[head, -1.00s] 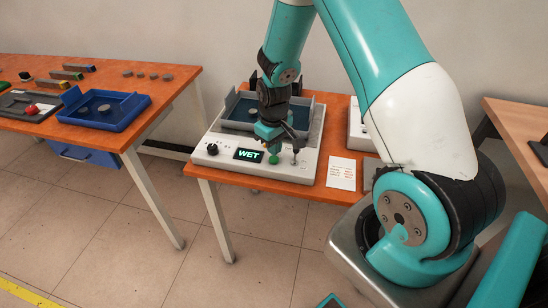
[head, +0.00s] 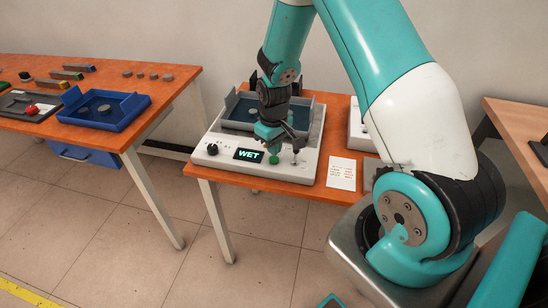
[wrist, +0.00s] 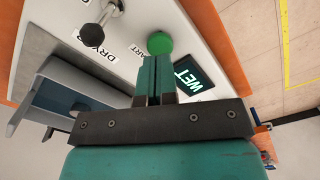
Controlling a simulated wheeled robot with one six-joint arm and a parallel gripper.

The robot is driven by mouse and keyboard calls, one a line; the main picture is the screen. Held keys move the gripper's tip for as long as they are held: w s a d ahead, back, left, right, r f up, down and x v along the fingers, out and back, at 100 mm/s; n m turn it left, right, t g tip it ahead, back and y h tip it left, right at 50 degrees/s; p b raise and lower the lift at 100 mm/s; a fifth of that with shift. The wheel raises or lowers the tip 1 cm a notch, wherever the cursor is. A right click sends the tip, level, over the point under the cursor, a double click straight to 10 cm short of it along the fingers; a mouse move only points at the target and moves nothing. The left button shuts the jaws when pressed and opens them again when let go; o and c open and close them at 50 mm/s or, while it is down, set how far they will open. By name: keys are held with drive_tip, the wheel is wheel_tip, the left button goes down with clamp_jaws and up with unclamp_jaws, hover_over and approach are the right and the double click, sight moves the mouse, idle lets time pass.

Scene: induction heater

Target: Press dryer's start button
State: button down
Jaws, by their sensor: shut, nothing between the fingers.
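The dryer (head: 213,160) is a pale grey box on an orange table, with a lit display (head: 249,155) reading WET. Its green round button (head: 274,160) sits on the front panel, right of the display. The green button (wrist: 160,43) also shows in the wrist view beside a partly covered label ending in ART. My gripper (head: 272,150) is shut and empty, pointing down just above the button. In the wrist view the shut teal fingers (wrist: 156,62) end right at the button's edge; whether they touch it I cannot tell.
A metal toggle lever (head: 295,156) stands right of the button, close to my gripper. A black knob (head: 212,149) is left of the display. A paper sheet (head: 341,173) lies right of the dryer. Another orange table (head: 140,127) with a blue tray (head: 90,122) is at left.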

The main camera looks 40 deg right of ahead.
sight(274, 158)
drive_tip(key=shift+f+b, duration=0.85)
drive_tip(key=shift+f, duration=0.45)
wheel_tip(274, 158, up, 7)
drive_tip(key=p, duration=0.6)
drive_tip(key=shift+r, duration=0.1)
